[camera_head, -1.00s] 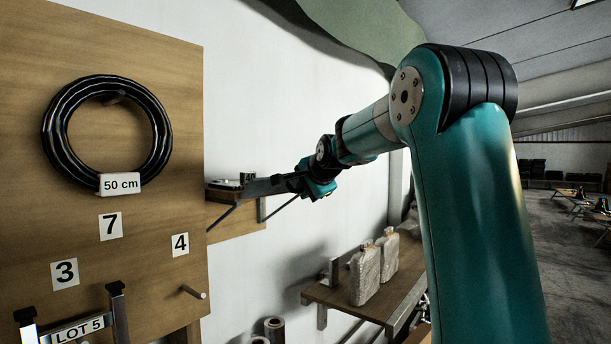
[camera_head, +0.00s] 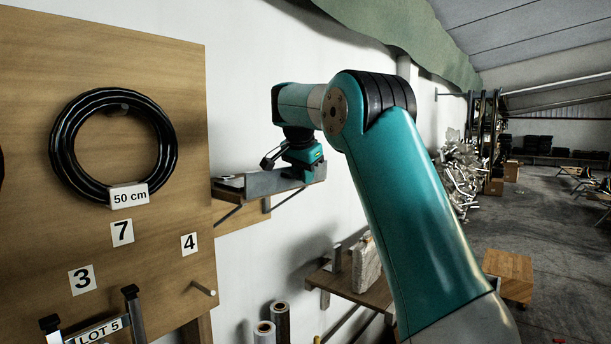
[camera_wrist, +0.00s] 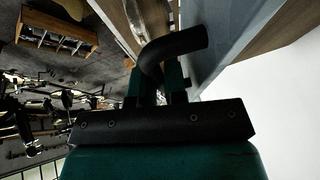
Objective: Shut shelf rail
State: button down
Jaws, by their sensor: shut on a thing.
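The shelf rail (camera_head: 270,183) is a grey metal strip along the front of a small wall shelf (camera_head: 228,213). In the wrist view a grey-blue face (camera_wrist: 218,38), likely the rail, runs beside my fingers. My gripper (camera_head: 300,178) is at the rail's right part, its fingertips mostly hidden in the head view. In the wrist view my gripper (camera_wrist: 158,78) is shut on a black curved handle (camera_wrist: 180,44), which bends over the fingers. Whether the rail is fully closed cannot be told.
A wooden board (camera_head: 190,130) with a black hose coil (camera_head: 62,150) stands at left. Below, a lower shelf (camera_head: 345,283) holds a wrapped block (camera_head: 366,264), near rolls (camera_head: 281,318). A wooden crate (camera_head: 508,272) stands on open floor at right.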

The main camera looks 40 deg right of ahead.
jog(key=shift+w+g, duration=0.15)
jog(key=shift+g, duration=0.15)
dwell(0.5)
jog(key=c, duration=1.4)
grip_release()
jog(key=shift+c, duration=0.2)
jog(key=shift+r, duration=0.1)
jog(key=shift+v, duration=0.9)
jog(key=s+a+b, duration=0.4)
jog(key=s+a, duration=0.2)
jog(key=a, duration=0.5)
jog(key=shift+r, duration=0.5)
